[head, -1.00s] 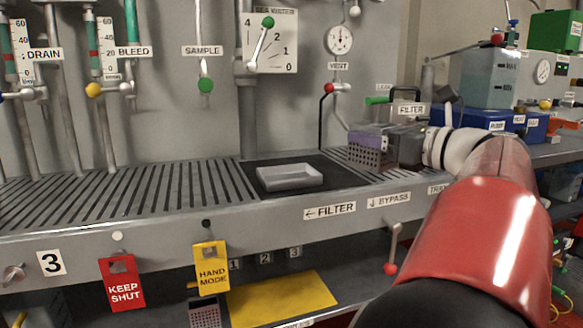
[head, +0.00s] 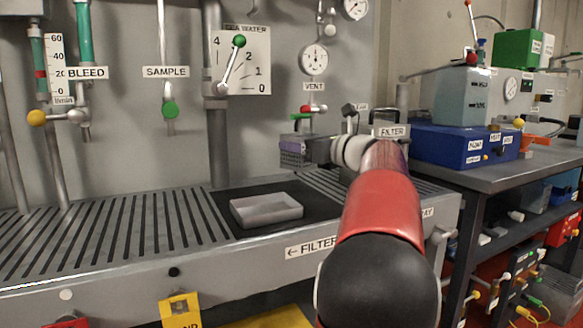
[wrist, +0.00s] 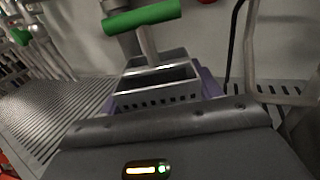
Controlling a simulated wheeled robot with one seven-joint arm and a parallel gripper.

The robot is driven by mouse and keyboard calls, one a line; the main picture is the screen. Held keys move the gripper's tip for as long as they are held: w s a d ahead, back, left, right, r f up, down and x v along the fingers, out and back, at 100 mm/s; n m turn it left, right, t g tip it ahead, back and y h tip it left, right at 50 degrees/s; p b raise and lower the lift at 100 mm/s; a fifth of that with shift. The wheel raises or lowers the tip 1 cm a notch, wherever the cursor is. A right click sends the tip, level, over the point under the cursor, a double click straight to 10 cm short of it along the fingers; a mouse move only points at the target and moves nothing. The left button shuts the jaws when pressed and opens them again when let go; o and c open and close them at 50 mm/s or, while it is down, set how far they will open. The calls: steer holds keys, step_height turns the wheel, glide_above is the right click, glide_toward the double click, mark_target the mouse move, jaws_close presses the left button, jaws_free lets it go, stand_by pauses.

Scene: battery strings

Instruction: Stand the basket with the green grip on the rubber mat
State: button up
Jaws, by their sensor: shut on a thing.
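The basket (head: 293,153) is a small grey perforated box with purple about it. Its green grip (wrist: 142,17) stands on a grey stem above the open top in the wrist view, where the basket (wrist: 155,88) sits just beyond the dark gripper body. My gripper (head: 318,150) is shut on the basket and holds it up above the bench, behind and right of the grey tray. The gripper hides part of the basket. The black rubber mat (head: 322,206) lies on the slotted bench, with the grey tray on it.
The shallow grey tray (head: 266,210) takes up much of the mat. Slotted grating (head: 110,235) runs left of it, clear. Pipes, valves and gauges line the wall behind, including the vent gauge (head: 314,59). A blue box (head: 465,145) stands on the right bench.

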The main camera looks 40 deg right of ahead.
mark_target(294, 140)
steer(key=w, duration=0.2)
steer(key=w+d, duration=0.1)
steer(key=shift+w+r, duration=0.1)
steer(key=shift+w, duration=0.3)
steer(key=f+b, duration=0.1)
steer(key=f, duration=0.5)
steer(key=shift+w+f+b, duration=0.2)
steer(key=shift+f+b, duration=0.15)
steer(key=shift+w+f, duration=0.2)
steer(key=shift+f, duration=0.15)
steer(key=o, duration=1.1)
